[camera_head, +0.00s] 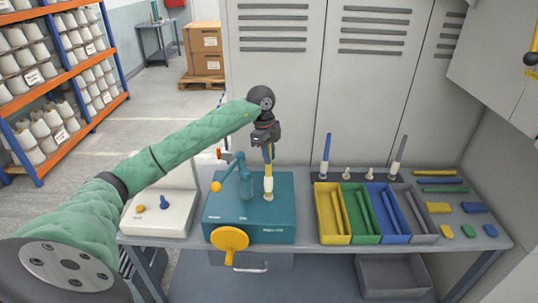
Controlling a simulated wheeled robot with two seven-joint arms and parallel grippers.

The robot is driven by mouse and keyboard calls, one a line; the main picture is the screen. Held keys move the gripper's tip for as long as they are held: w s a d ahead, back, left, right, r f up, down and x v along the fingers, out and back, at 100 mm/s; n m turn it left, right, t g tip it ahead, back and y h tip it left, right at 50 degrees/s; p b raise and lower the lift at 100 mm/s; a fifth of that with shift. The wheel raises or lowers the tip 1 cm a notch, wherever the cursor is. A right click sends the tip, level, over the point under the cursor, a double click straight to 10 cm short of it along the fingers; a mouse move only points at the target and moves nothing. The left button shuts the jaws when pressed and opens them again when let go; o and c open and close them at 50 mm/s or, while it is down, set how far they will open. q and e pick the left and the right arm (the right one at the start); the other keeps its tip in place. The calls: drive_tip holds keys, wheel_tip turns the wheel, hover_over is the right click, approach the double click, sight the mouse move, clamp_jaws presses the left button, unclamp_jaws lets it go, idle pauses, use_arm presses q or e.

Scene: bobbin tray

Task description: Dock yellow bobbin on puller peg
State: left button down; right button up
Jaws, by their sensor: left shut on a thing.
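My left gripper (268,145) is shut on the upper part of the slim yellow bobbin (268,168), which is upright. It is above the right part of a teal machine (222,211), labelled on its front. A cream-coloured peg (268,189) stands on the machine's top directly under the bobbin. The bobbin's lower end is in line with the peg; I cannot tell whether it is around the peg or just above it. My right gripper is not in view.
The machine has a teal lever (239,165) and an orange handwheel (230,239). To the right are yellow (332,239), green, blue and grey trays. Behind them stand a blue bobbin (326,155), a grey bobbin (397,155) and bare pegs. A white device (158,214) is left.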

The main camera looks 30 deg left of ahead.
use_arm(q)
drive_tip(key=shift+f+b, duration=0.3)
drive_tip(key=shift+f, duration=0.3)
drive_tip(key=c, duration=1.6)
unclamp_jaws()
drive_tip(key=shift+r, duration=0.15)
wheel_tip(320, 180, up, 11)
drive_tip(key=a+p, duration=0.1)
drive_tip(key=p, duration=0.3)
drive_tip(key=shift+a+p, duration=0.3)
drive_tip(key=shift+p, duration=0.1)
drive_tip(key=shift+f, duration=0.2)
